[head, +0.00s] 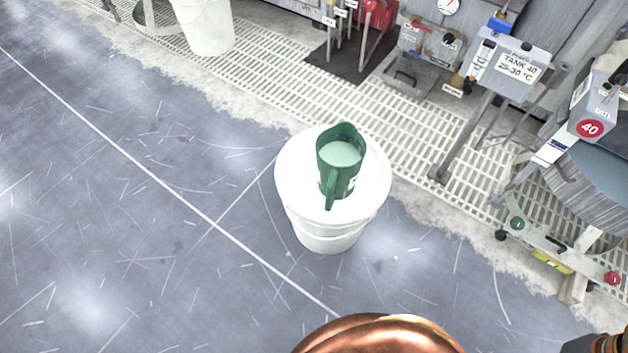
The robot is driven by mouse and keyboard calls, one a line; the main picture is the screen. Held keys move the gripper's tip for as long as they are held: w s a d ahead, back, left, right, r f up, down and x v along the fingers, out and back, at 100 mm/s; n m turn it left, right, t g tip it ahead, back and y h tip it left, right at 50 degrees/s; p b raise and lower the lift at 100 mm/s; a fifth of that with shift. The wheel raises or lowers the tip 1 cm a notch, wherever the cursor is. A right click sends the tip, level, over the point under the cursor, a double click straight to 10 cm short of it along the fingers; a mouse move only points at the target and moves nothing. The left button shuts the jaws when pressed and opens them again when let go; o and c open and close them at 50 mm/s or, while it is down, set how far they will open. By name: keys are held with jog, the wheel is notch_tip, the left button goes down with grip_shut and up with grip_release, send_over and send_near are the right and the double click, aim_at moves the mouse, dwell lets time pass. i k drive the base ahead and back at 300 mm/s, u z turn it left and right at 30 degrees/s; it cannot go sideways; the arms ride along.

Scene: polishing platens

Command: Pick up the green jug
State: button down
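The green jug (340,162) stands upright on the round white lid of a white bucket (329,232), in the middle of the head view. Its handle points toward the bottom of the picture, and its spout is on the far side. A pale green surface shows inside the jug, below the rim. A small white marking is on its right side. The jug stands clear of other things on the lid. My gripper is not in view.
Slotted floor grating (270,75) runs behind the bucket. Another white bucket (207,25) stands at the upper left. A sign stand (508,70) and a tank marked 40 (600,185) are on the right. The grey floor (130,200) at left is open.

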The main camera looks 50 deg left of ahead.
aim_at(340, 150)
jog(key=k, duration=0.1)
jog(key=u, duration=1.5)
jog(key=i, duration=0.35)
jog(key=u, duration=0.5)
